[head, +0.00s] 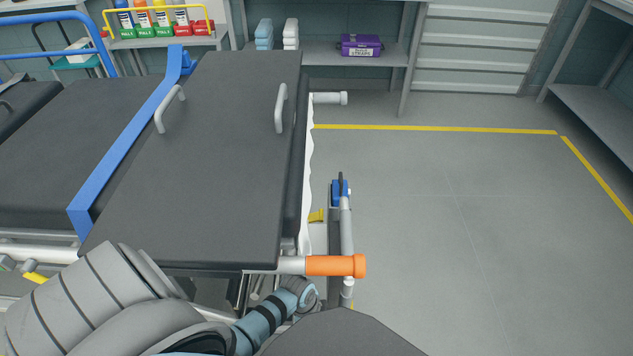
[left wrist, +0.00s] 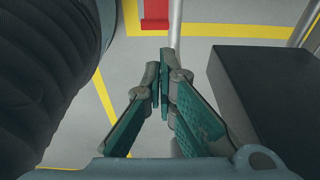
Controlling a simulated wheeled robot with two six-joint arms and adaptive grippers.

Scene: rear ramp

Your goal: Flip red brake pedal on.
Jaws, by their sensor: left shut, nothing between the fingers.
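The red brake pedal (left wrist: 155,14) shows at the top edge of the left wrist view, partly cut off, beside a grey metal tube (left wrist: 175,22). My left gripper (left wrist: 160,66) is shut and empty. Its fingertips point towards the pedal, just below it in the picture, with floor showing between them; I cannot tell the distance in depth. In the head view my left arm reaches down beside the stretcher (head: 205,150), and its gripper is hidden there. The red pedal cannot be made out in the head view. My right gripper is in neither view.
An orange-gripped handle (head: 335,265) sticks out at the stretcher's near corner. A side rail (head: 346,235) runs along its right side. A dark block (left wrist: 262,95) is right of my left gripper. Open grey floor (head: 470,220) lies to the right, with yellow lines.

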